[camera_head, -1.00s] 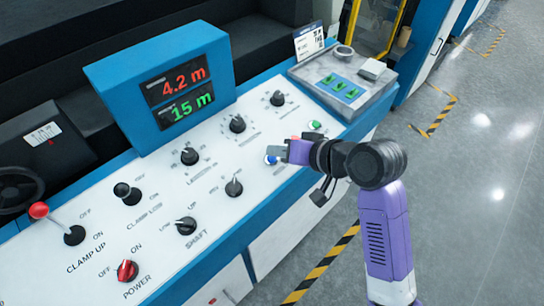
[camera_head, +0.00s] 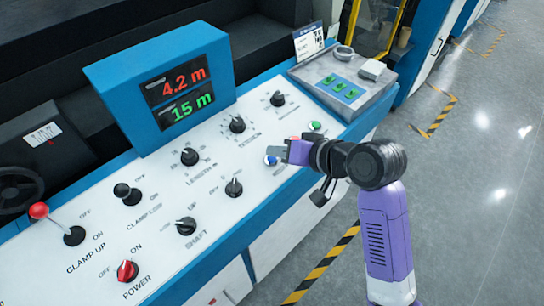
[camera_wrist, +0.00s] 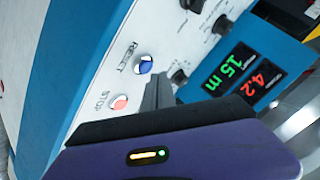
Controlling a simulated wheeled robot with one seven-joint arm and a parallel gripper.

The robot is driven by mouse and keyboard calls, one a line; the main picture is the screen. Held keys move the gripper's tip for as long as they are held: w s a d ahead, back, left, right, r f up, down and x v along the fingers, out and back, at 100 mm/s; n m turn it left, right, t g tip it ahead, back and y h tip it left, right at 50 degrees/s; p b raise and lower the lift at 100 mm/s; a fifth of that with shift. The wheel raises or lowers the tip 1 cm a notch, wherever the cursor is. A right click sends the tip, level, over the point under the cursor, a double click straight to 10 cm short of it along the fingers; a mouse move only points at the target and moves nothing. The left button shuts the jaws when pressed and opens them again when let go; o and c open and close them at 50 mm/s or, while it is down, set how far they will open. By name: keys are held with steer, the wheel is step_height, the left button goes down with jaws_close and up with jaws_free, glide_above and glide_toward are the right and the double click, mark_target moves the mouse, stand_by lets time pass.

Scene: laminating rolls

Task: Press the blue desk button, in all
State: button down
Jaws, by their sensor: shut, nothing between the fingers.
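The blue button (camera_head: 270,160) is on the white sloped control panel, near its front edge. In the wrist view the blue button (camera_wrist: 145,66) has a pale ring and a RESET label beside it. My gripper (camera_head: 283,151) is shut and empty, with its fingertips just right of the blue button in the head view. In the wrist view the fingertips (camera_wrist: 157,80) end close beside the button's lower right edge. I cannot tell whether they touch it.
A red STOP button (camera_wrist: 119,103) is near the blue one. A green button (camera_head: 314,126) lies beyond my gripper. Several black knobs, a red-topped lever (camera_head: 39,210) and a red power knob (camera_head: 127,270) spread left. The display box (camera_head: 162,85) rises behind.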

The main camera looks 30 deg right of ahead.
steer(key=shift+f, duration=0.15)
stand_by(0.5)
steer(key=shift+f, duration=0.3)
steer(key=shift+w+f, duration=0.15)
steer(key=shift+f, duration=0.2)
stand_by(0.9)
steer(key=shift+r, duration=0.1)
steer(key=shift+r+p, duration=0.7)
steer(key=shift+p, duration=0.15)
steer(key=shift+r, duration=0.1)
steer(key=r+p, duration=0.2)
steer(key=s+r+p, duration=0.1)
steer(key=r+p, duration=0.1)
steer(key=p, duration=0.1)
steer(key=shift+s+d+r, duration=0.1)
steer(key=shift+d+r, duration=0.05)
steer(key=shift+r, duration=0.25)
stand_by(0.4)
